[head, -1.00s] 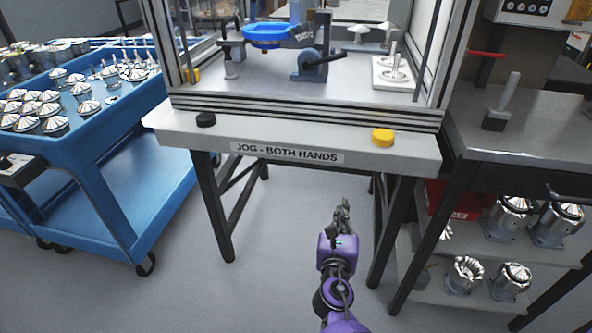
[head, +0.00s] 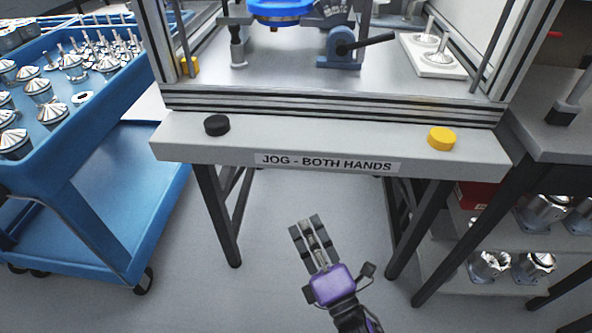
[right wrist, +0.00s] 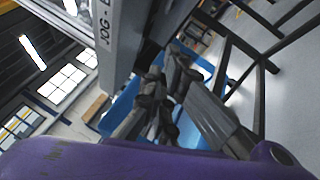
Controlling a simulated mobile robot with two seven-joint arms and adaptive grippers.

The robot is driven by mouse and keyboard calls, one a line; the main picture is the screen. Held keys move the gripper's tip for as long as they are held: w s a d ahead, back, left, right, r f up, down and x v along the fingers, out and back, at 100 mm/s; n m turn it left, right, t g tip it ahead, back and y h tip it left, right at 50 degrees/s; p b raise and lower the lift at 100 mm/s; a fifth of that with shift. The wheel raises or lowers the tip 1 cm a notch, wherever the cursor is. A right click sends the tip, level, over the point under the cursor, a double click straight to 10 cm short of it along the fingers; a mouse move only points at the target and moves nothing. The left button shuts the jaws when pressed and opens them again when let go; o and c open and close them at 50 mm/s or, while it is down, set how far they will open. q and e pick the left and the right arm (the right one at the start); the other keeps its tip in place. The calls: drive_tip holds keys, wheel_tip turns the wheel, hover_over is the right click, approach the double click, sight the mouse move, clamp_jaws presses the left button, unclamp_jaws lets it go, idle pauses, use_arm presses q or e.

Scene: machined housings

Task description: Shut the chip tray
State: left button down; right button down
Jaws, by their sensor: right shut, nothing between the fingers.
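I cannot make out a chip tray for certain in either view. The machine bench has a pale front edge (head: 330,150) labelled "JOG - BOTH HANDS", with a black button (head: 216,125) on the left and a yellow button (head: 441,139) on the right. My right gripper (head: 307,225) is shut and empty, in front of the bench and lower in the picture than its front edge. Its dark fingers also show in the right wrist view (right wrist: 165,85), with the labelled edge (right wrist: 103,30) beyond. My left gripper is not in view.
A blue cart (head: 100,130) with metal parts stands at the left. A grey side bench (head: 560,135) with housings on its lower shelf stands at the right. Dark bench legs (head: 218,215) flank open floor (head: 265,265). A blue dish (head: 280,8) sits inside the machine.

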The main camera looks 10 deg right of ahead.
use_arm(q)
drive_tip(key=shift+w+d+r+p, duration=0.15)
drive_tip(key=shift+d+r+p, duration=0.05)
drive_tip(key=shift+r+p, duration=0.2)
use_arm(e)
drive_tip(key=w+r, duration=0.4)
drive_tip(key=w, duration=0.8)
drive_tip(key=shift+a+r, duration=0.25)
drive_tip(key=shift+r, duration=0.05)
use_arm(q)
drive_tip(key=shift+s, duration=0.2)
drive_tip(key=shift+s+f+b, duration=0.5)
drive_tip(key=shift+f+b, duration=0.05)
use_arm(e)
drive_tip(key=shift+w+d, duration=0.2)
drive_tip(key=shift+w, duration=0.45)
drive_tip(key=shift+w+d, duration=0.2)
drive_tip(key=shift+w, duration=0.4)
use_arm(q)
drive_tip(key=shift+w, duration=0.1)
